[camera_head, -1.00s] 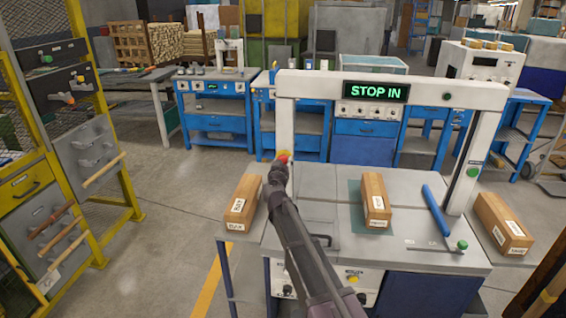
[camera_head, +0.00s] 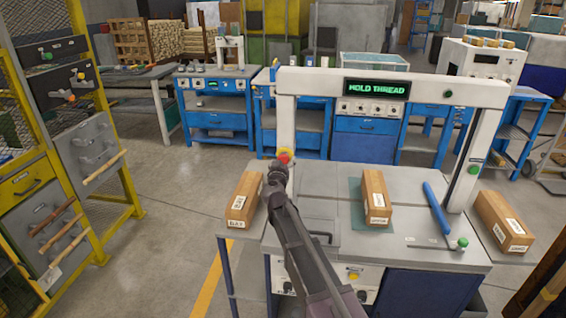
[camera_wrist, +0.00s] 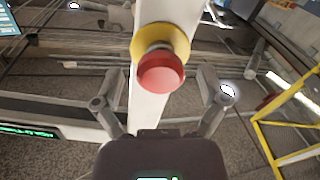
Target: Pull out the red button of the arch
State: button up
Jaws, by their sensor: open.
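The red button (camera_wrist: 162,73) sits on a yellow base (camera_wrist: 178,38) on the white left post of the arch. In the head view the button (camera_head: 284,156) shows just above the end of my arm, partly hidden by it. The white arch (camera_head: 284,100) stands over the grey bench and its display (camera_head: 376,90) reads "HOLD THREAD" in green. My gripper (camera_wrist: 163,98) is open, its two fingers spread to the left and right of the button. No contact between fingers and button shows. In the head view my gripper (camera_head: 277,172) is right before the left post.
Labelled wooden blocks lie at the left (camera_head: 243,200), middle (camera_head: 376,198) and right (camera_head: 503,220) of the bench. Yellow racks stand at far left. Open floor lies between.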

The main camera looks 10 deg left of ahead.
jog(key=shift+s, duration=0.1)
jog(key=s, duration=1.1)
jog(key=shift+s, duration=0.4)
jog(key=s+d+f+m+g+h+p, duration=0.1)
jog(key=s+d+f+m+g+h, duration=0.15)
jog(key=d, duration=0.55)
jog(key=s+d+f+m+g+h+p, duration=0.1)
jog(key=d+f+g+h, duration=0.15)
jog(key=d, duration=0.55)
jog(key=s+d+f+m+g+h+p, duration=0.15)
jog(key=d+g, duration=0.25)
jog(key=d, duration=0.4)
jog(key=s+d+f+n+g+y+p, duration=0.1)
jog(key=s+d+f+g+y, duration=0.1)
jog(key=s, duration=0.6)
jog(key=s+d+f+n+g+y+p, duration=0.1)
jog(key=s+d+f+g+y+p, duration=0.1)
jog(key=s+g, duration=0.5)
jog(key=s+d+f+y, duration=0.1)
jog(key=d+y, duration=0.1)
jog(key=d, duration=0.1)
jog(key=shift+p, duration=0.3)
